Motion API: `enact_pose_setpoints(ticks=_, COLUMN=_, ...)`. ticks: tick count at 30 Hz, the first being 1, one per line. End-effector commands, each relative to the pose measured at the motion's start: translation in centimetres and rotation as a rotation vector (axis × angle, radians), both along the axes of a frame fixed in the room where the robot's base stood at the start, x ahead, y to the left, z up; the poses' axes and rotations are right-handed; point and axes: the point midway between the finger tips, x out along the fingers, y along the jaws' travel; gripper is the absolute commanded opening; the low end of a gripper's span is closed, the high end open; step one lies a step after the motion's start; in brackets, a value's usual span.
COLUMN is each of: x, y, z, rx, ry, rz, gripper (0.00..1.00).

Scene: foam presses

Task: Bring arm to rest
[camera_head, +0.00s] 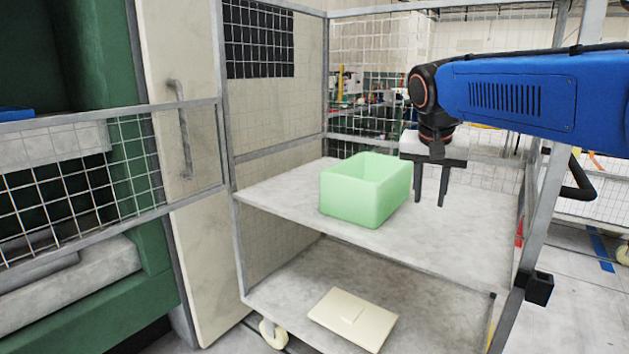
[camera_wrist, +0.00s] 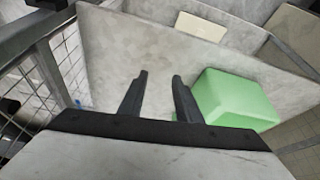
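My gripper (camera_head: 430,188) hangs at the end of my blue arm, pointing down over the right part of the cart's upper shelf. Its two dark fingers are apart with nothing between them. It also shows in the wrist view (camera_wrist: 160,85), open and empty above the grey shelf. A light green foam box (camera_head: 362,205) with an open top stands on the upper shelf, to the left of my fingers and apart from them. The box is at the right in the wrist view (camera_wrist: 232,100).
The wheeled cart's upper shelf (camera_head: 285,205) has bare room around the box. A flat cream piece (camera_head: 352,318) lies on the lower shelf. Mesh sides and a grey post (camera_head: 540,225) frame the cart. A green press with a mesh guard (camera_head: 75,190) stands at the left.

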Motion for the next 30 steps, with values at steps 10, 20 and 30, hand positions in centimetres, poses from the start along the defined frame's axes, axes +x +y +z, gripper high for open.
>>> enact_pose_setpoints(ticks=10, x=-10.5, y=-2.3, z=-5.8, rx=0.008, ry=0.002, rz=0.183, gripper=0.31)
enact_pose_setpoints(ticks=20, x=-20.4, y=-3.2, z=-13.9, rx=0.006, ry=-0.016, rz=0.362, gripper=0.31)
enact_pose_setpoints(ticks=30, x=-26.4, y=-3.2, z=-20.4, rx=-0.007, ry=-0.041, rz=0.478, gripper=0.31)
